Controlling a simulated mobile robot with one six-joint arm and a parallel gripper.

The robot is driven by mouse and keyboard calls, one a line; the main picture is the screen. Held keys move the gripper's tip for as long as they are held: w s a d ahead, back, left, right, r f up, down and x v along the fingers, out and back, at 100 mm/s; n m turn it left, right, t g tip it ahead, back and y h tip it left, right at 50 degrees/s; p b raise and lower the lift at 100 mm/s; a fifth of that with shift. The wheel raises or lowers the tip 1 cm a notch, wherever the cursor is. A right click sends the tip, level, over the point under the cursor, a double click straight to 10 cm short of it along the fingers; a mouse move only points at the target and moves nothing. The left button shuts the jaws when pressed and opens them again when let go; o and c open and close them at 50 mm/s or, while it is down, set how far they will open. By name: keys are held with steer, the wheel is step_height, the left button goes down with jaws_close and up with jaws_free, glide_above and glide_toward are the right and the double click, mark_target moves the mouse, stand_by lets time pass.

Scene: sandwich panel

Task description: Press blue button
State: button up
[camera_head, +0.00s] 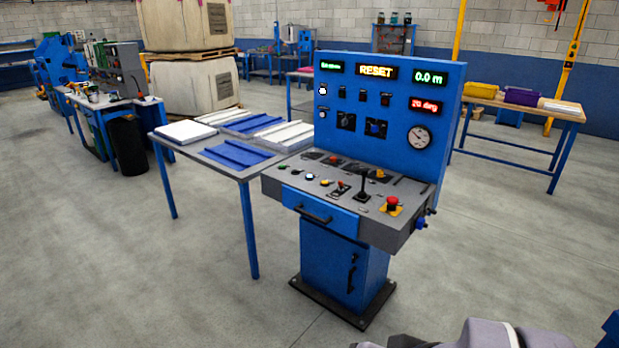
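A blue control console (330,246) stands in the middle, with a sloped grey desk (280,183) and an upright blue panel. A row of small round buttons (310,176) runs along the left of the desk. They look green, white, yellow and red; the caps are too small to tell for certain which one is blue. A blue knob (420,222) sticks out from the desk's right side. A grey part of my arm (490,335) shows at the bottom edge, apart from the console. My gripper's fingers are not in view.
A black lever (363,186) and a red mushroom button on a yellow base (391,205) rise from the desk. A table (222,173) with blue and white panels adjoins the console's left. The floor in front (200,300) is clear.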

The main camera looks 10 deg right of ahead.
jaws_close()
stand_by(1.4)
